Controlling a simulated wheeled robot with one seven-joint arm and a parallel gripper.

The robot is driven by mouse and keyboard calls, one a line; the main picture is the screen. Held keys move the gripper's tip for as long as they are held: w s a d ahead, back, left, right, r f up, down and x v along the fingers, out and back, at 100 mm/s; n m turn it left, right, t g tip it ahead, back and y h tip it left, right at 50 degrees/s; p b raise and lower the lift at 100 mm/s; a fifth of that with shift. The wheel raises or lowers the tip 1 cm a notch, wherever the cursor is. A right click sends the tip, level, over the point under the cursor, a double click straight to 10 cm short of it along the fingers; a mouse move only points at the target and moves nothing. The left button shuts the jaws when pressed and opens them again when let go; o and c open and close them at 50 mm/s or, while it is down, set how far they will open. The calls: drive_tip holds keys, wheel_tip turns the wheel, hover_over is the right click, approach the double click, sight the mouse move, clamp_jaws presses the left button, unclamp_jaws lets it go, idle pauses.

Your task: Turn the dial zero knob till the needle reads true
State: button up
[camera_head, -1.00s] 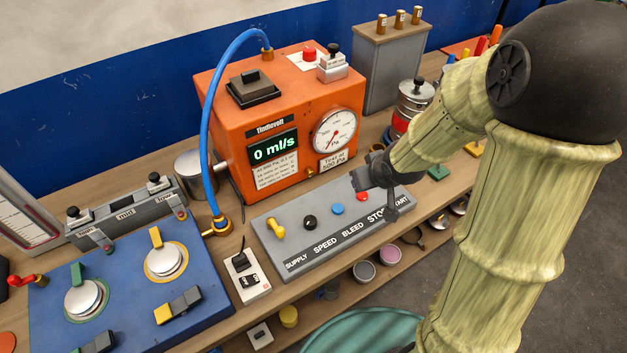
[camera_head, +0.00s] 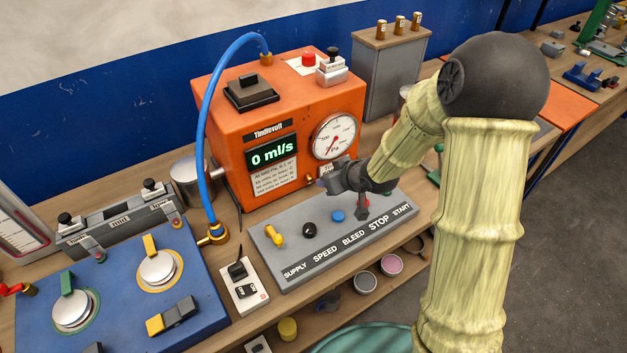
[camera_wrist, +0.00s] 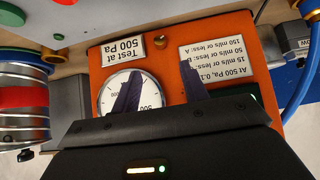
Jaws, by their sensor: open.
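The orange tester (camera_head: 235,115) stands on the bench with a round white dial (camera_head: 335,135) on its front. The dial's red needle slants to the lower left; its exact reading is too small to tell. A small brass knob (camera_head: 310,179) sits low on the front, left of the "Test at 500 Pa" label. In the upside-down wrist view the brass knob (camera_wrist: 158,41) shows beyond the gap between my fingertips, apart from them. My gripper (camera_wrist: 159,75) is open and empty; one finger covers part of the dial (camera_wrist: 120,92). In the head view my gripper (camera_head: 330,184) is just in front of the tester's lower right.
A grey control panel (camera_head: 295,262) with several knobs and buttons lies below my gripper. A blue hose (camera_head: 208,120) arches at the tester's left. A blue fixture board (camera_head: 110,290) is at the left. A grey box (camera_head: 390,75) stands behind right.

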sight(311, 180)
drive_tip(key=p+x, duration=0.1)
drive_tip(key=x, duration=1.2)
drive_tip(key=shift+p, duration=0.35)
drive_tip(key=shift+c, duration=0.4)
clamp_jaws()
